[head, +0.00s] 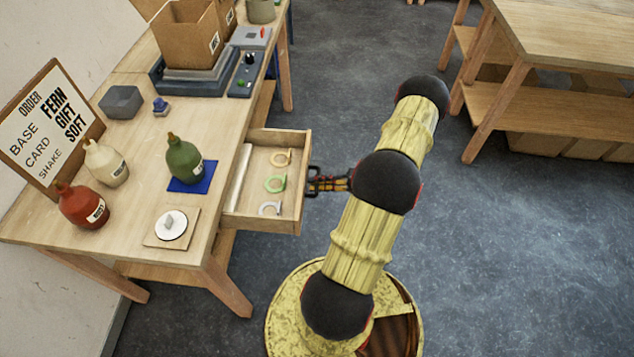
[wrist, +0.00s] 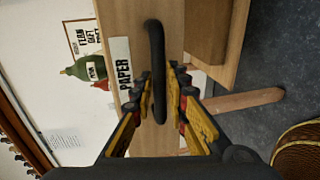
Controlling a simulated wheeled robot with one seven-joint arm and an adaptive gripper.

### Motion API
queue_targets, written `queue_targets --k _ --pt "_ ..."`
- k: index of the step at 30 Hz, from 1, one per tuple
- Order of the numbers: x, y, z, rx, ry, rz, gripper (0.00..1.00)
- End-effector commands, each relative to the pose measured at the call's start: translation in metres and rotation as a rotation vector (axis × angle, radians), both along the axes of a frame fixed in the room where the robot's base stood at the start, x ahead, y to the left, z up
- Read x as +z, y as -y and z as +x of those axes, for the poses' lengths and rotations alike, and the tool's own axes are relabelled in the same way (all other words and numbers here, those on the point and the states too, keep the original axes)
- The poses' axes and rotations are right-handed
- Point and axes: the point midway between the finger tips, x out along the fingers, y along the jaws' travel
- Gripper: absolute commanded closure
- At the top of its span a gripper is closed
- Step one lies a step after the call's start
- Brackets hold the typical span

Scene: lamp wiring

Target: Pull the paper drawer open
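The paper drawer (head: 270,222) stands pulled out from the right side of the wooden table in the head view. Inside it lie a pale roll or strip and several ring-like pieces in yellow, green and white. In the wrist view its wooden front bears a PAPER label (wrist: 121,64) and a black bar handle (wrist: 155,45). My gripper (head: 312,181) is at the drawer's front. In the wrist view my gripper's fingers (wrist: 159,85) lie close on both sides of the handle and appear shut on it.
The table (head: 140,205) carries a green bottle (head: 184,160) on a blue mat, red and cream bottles, an order sign (head: 50,125), a white disc on a square board and boxes at the back. Another wooden bench (head: 560,40) stands at right. Open floor lies between.

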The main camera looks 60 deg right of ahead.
Motion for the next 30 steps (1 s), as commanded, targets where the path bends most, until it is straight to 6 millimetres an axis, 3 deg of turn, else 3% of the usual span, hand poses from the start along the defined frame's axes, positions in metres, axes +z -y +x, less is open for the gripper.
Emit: queue_targets --k 6,17,30 --pt "0.0 0.0 0.0 0.0 0.001 0.0 0.72" --pt "0.002 0.003 -0.005 -0.002 0.001 -0.001 0.72" --pt "0.018 0.034 -0.078 -0.005 0.001 -0.002 0.72"
